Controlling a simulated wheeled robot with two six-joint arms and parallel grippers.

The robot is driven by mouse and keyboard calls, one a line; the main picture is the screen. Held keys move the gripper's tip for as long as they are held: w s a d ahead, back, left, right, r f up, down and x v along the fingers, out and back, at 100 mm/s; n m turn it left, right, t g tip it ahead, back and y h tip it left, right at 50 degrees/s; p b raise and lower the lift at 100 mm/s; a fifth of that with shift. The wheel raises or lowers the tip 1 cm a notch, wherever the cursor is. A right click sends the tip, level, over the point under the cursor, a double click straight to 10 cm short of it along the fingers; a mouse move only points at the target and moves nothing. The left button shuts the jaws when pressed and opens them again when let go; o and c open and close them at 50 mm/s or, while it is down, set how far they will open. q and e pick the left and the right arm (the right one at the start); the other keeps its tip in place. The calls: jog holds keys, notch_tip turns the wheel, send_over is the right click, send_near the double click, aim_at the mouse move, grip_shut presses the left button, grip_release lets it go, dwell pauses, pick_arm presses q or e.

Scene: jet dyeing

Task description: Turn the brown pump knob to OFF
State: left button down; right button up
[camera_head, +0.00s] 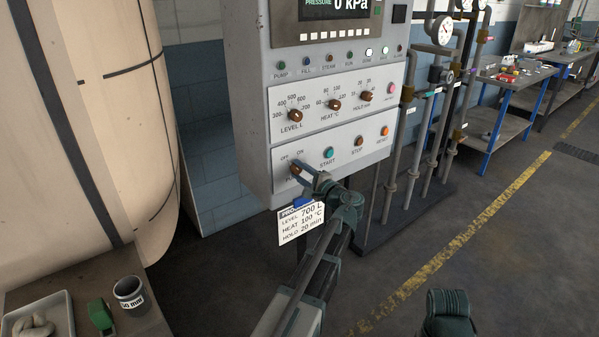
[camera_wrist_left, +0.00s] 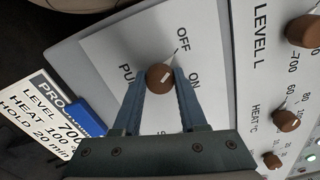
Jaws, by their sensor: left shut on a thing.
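The brown pump knob (camera_head: 295,169) sits at the lower left of the control panel, below the small OFF and ON labels. In the left wrist view, the knob (camera_wrist_left: 159,77) is between the two blue fingers of my left gripper (camera_wrist_left: 160,72), which are shut on its sides. A white mark on the knob points up and right, toward the OFF and ON side; I cannot tell exactly which label it meets. In the head view my left gripper (camera_head: 299,168) reaches the knob from the lower right.
A recipe card (camera_head: 300,225) with a blue clip hangs just below the knob. START (camera_head: 328,153), STOP (camera_head: 359,141) and RESET buttons are to the right. LEVEL (camera_head: 295,115), HEAT and HOLD knobs are above. Pipes (camera_head: 423,130) stand right of the panel.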

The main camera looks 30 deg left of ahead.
pick_arm(q)
jog(key=shift+s, duration=0.1)
jog(key=shift+c, duration=2.2)
grip_release()
jog(key=shift+d, duration=0.1)
jog(key=v, duration=1.3)
jog(key=shift+d, duration=0.35)
jog(key=shift+s, duration=0.15)
